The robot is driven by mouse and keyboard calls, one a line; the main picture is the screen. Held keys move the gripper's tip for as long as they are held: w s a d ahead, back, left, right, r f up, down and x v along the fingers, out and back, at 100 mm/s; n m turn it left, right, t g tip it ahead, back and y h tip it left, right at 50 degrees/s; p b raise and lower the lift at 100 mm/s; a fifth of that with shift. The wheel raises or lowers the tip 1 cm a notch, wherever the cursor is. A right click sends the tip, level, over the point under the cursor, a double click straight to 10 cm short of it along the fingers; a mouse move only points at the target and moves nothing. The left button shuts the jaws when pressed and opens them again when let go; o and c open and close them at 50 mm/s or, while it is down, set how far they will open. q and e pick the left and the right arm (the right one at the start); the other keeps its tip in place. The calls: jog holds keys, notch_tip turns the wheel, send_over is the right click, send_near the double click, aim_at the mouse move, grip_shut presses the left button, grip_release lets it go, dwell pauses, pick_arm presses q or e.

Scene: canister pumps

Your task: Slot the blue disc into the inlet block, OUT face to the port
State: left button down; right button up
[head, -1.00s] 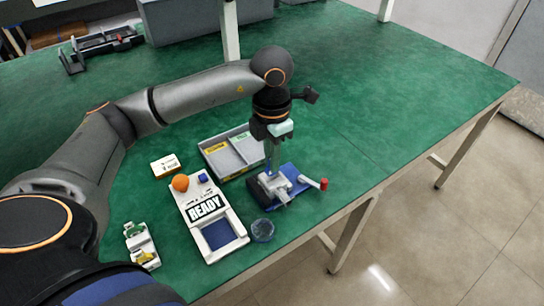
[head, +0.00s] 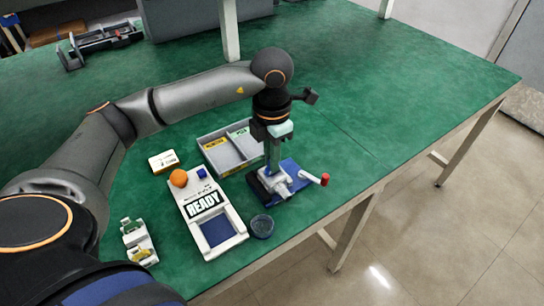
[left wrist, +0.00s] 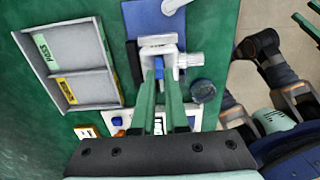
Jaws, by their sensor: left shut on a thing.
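My left gripper (head: 273,168) points down over the pump fixture, its green fingers reaching the grey inlet block (head: 276,182). In the left wrist view the fingertips (left wrist: 160,72) are close together on a small blue piece (left wrist: 159,68), seemingly the edge of the blue disc, right beside the pale block (left wrist: 158,42). Most of the disc is hidden by the fingers. I cannot tell whether it is inside the slot or which face meets the port. Two green bars at the wrist view's right edge may be my right gripper (left wrist: 306,20), cut off.
The fixture has a blue base (head: 300,172) and a red-knobbed handle (head: 325,180). A two-compartment tray (head: 210,161), a white READY box (head: 232,243) with an orange ball (head: 179,178), and a clear bluish cup (head: 262,226) stand close. The right of the table is bare.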

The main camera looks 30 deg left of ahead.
pick_arm(q)
jog(key=shift+f+b, duration=0.65)
jog(key=shift+f, duration=0.25)
pick_arm(e)
jog(key=shift+f, duration=0.75)
pick_arm(q)
jog(key=c, duration=0.9)
grip_release()
pick_arm(e)
jog(key=shift+r, duration=0.1)
pick_arm(q)
jog(key=shift+o, duration=0.2)
jog(key=shift+r, duration=0.8)
notch_tip(320, 180, up, 10)
jog(key=shift+r+p, duration=0.2)
jog(key=shift+p, duration=0.9)
jog(key=shift+r, duration=0.35)
pick_arm(e)
jog(key=shift+a+r, duration=0.15)
jog(key=shift+r, duration=0.45)
jog(key=shift+a+r, duration=0.15)
jog(key=shift+r, duration=0.4)
jog(key=shift+r, duration=0.15)
